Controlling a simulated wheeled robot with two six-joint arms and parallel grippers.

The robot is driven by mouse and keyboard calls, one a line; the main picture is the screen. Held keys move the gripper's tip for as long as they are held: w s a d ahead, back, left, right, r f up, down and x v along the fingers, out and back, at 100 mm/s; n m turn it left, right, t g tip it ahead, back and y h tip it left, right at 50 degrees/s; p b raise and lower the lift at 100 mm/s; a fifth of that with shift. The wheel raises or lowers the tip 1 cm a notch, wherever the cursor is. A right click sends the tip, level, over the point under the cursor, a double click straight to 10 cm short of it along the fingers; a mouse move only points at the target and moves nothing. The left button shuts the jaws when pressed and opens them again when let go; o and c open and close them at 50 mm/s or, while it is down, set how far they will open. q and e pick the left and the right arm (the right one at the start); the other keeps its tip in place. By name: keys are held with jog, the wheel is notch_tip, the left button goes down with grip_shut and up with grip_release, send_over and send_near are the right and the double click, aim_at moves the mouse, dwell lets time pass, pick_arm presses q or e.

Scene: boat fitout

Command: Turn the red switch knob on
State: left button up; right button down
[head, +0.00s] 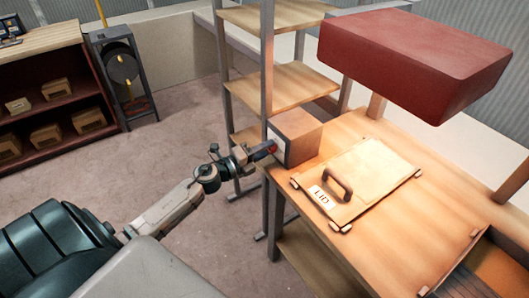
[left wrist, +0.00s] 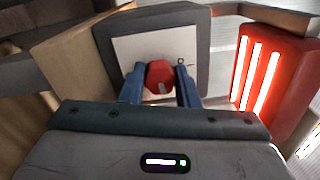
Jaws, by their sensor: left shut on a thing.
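The red switch knob (left wrist: 159,75) shows in the left wrist view in front of a white plate (left wrist: 126,48) with a dark grey frame. A small dark mark is on the plate to the right of the knob. A pale mark shows on the knob's lower part. My right gripper is not in view.
A wooden lid (head: 365,180) with a dark handle and a "LID" label lies on the bench (head: 400,248). A large red block (head: 415,55) is above the bench. A shelf rack (head: 285,80) stands behind the box. Open floor (head: 180,130) lies left of the bench.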

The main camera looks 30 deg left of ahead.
pick_arm(q)
jog(key=shift+m+b, duration=0.3)
jog(key=shift+m, duration=0.8)
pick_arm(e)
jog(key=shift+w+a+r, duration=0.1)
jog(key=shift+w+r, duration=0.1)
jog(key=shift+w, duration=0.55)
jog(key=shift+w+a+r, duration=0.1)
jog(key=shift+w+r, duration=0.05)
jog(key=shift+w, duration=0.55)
pick_arm(q)
jog(key=o, duration=1)
jog(key=shift+c, duration=0.2)
